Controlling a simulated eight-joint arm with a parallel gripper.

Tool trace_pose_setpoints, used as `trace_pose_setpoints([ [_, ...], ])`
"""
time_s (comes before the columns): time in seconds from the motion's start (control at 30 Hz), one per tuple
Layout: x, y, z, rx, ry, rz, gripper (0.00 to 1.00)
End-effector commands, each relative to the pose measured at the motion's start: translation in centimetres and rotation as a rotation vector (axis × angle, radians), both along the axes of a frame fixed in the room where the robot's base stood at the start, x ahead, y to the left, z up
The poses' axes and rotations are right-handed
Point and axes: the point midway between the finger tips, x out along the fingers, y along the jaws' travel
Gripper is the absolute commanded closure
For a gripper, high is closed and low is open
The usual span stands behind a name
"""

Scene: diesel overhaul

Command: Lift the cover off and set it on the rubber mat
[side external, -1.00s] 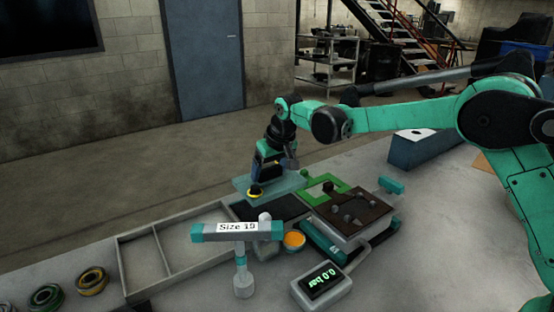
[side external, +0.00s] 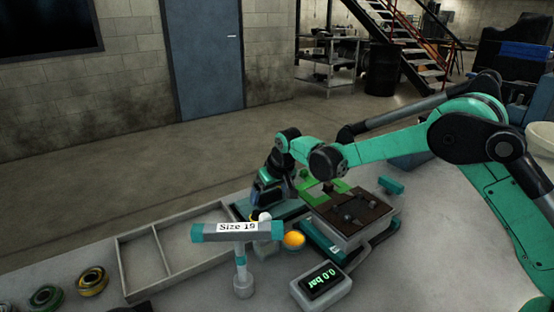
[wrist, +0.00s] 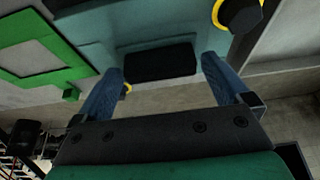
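The cover is a flat teal plate (side external: 287,209) with a black block-shaped handle (wrist: 160,64) and a black knob with a yellow ring (wrist: 238,14) at one corner. In the side view, it lies low over the dark rubber mat (side external: 241,209), which is mostly hidden beneath it. I cannot tell whether the plate touches the mat. In the side view, my gripper (side external: 270,205) points down over the plate.
A green frame (side external: 328,190) and a brown-topped block with knobs (side external: 350,213) stand to the right. A mallet-shaped "Size 19" tool (side external: 238,232), an orange-filled cup (side external: 293,240) and a "0.0 bar" gauge (side external: 321,286) are in front. An empty divided tray (side external: 166,250) lies left.

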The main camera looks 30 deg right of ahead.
Motion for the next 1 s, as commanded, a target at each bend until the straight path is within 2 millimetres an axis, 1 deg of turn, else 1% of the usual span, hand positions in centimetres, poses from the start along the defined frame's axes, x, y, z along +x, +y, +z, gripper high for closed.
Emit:
trace_pose_setpoints([
  [0.27, -0.1, 0.0, 0.2, 0.000, 0.001, 0.000, 0.00],
  [0.37, -0.4, 0.0, 0.9, 0.000, 0.001, 0.000, 0.00],
  [0.6, -1.6, 0.0, 3.8, 0.000, 0.000, 0.000, 0.00],
  [0.7, -1.9, 0.0, 4.7, 0.000, 0.000, 0.000, 0.00],
  [0.8, -2.1, 0.0, 5.1, 0.000, 0.000, 0.000, 0.00],
  [1.0, -2.2, 0.0, 5.2, 0.000, 0.000, 0.000, 0.00],
])
